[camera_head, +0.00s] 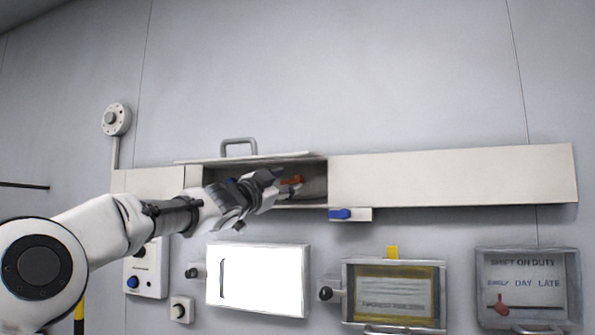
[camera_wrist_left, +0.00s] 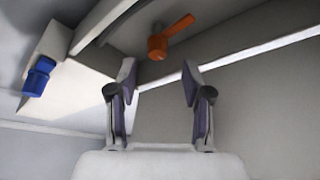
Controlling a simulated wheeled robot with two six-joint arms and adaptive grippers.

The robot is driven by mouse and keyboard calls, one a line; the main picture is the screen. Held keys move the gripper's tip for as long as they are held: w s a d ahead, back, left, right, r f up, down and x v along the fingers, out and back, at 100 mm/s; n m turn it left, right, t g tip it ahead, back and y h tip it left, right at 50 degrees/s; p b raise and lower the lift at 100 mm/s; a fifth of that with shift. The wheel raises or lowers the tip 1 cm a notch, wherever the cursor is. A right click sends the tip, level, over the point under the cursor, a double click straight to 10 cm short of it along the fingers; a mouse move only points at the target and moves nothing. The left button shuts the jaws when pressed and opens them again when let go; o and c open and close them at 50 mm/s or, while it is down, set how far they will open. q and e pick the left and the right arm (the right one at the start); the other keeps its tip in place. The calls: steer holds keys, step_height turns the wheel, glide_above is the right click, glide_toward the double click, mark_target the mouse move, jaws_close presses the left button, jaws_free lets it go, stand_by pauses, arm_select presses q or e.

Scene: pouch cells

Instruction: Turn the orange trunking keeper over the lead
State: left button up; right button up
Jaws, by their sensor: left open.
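The orange keeper (camera_head: 292,180) sits inside the open section of the white trunking, right at my left gripper's tips (camera_head: 283,188). In the left wrist view, the keeper (camera_wrist_left: 157,46) has a round hub, and its arm points up and to the right. My left gripper (camera_wrist_left: 158,76) is open, with its two fingers apart and nothing between them. The keeper shows just beyond the gap between the fingertips; I see no contact. My right gripper is not in view.
The trunking (camera_head: 450,180) runs along the wall, with a raised lid and grey handle (camera_head: 238,142) above the opening. A blue catch (camera_head: 340,214) sits below it; it also shows in the left wrist view (camera_wrist_left: 39,77). A white panel (camera_head: 258,279) and framed boards hang lower.

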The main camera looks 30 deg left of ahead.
mark_target(295, 179)
arm_select(q)
steer(key=w+p, duration=0.1)
steer(key=w, duration=0.5)
steer(key=shift+p, duration=0.4)
steer(key=shift+s+r, duration=0.15)
steer(key=shift+s, duration=0.05)
steer(key=shift+c, duration=0.4)
steer(key=shift+s+r, duration=0.3)
steer(key=shift+s, duration=0.45)
jaws_close()
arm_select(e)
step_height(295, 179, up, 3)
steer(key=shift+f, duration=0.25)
